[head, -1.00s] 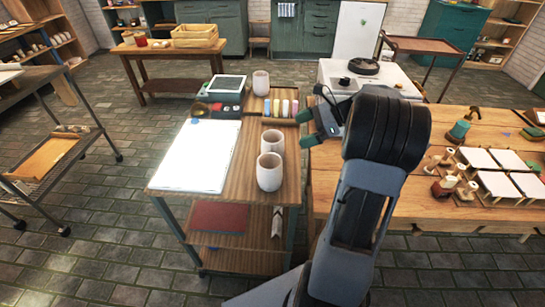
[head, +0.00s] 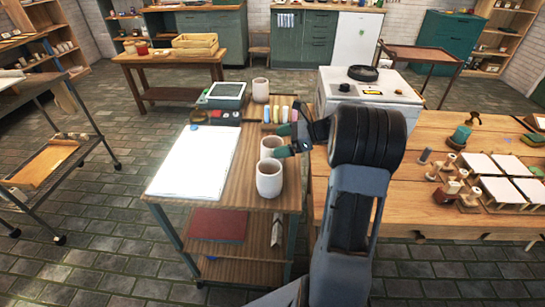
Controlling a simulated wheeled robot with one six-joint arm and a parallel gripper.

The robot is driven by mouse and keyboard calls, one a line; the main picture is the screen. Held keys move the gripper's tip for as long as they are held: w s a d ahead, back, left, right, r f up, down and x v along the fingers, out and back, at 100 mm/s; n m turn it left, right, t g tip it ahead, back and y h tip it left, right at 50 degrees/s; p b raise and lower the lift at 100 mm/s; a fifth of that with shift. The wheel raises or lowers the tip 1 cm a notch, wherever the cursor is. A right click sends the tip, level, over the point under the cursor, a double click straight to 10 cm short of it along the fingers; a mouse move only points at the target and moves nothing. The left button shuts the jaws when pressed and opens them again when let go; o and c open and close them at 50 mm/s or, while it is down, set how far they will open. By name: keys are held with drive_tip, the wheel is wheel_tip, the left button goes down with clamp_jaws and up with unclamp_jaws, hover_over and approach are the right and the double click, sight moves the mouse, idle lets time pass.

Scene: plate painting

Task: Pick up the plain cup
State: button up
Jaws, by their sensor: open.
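Three pale, unmarked-looking cups stand upright on a small wooden-topped cart (head: 242,187): a back cup (head: 260,91), a middle cup (head: 270,148) and a front cup (head: 269,181). I cannot tell from their looks which one the task calls plain. My gripper (head: 284,141) reaches in from the right. It is open and empty, with its two green-tipped fingers at the right side of the middle cup. One fingertip is behind and one in front, near the front cup's rim. I cannot tell whether they touch a cup.
A white sheet (head: 193,162) covers the cart's left part. A wooden worktable (head: 400,207) with cards and spools stands close on the right.

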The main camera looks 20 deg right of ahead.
sight(272, 142)
drive_tip(key=shift+x, duration=1.7)
drive_tip(key=shift+c, duration=0.3)
drive_tip(key=c, duration=1.3)
drive_tip(key=shift+o, duration=0.2)
drive_tip(key=shift+r, duration=0.2)
drive_tip(key=shift+r, duration=0.2)
drive_tip(key=w+d+r+p, duration=0.4)
drive_tip(key=w+d+r, duration=0.4)
drive_tip(key=w+r, duration=0.3)
drive_tip(key=shift+w+r, duration=0.3)
drive_tip(key=shift+r, duration=0.35)
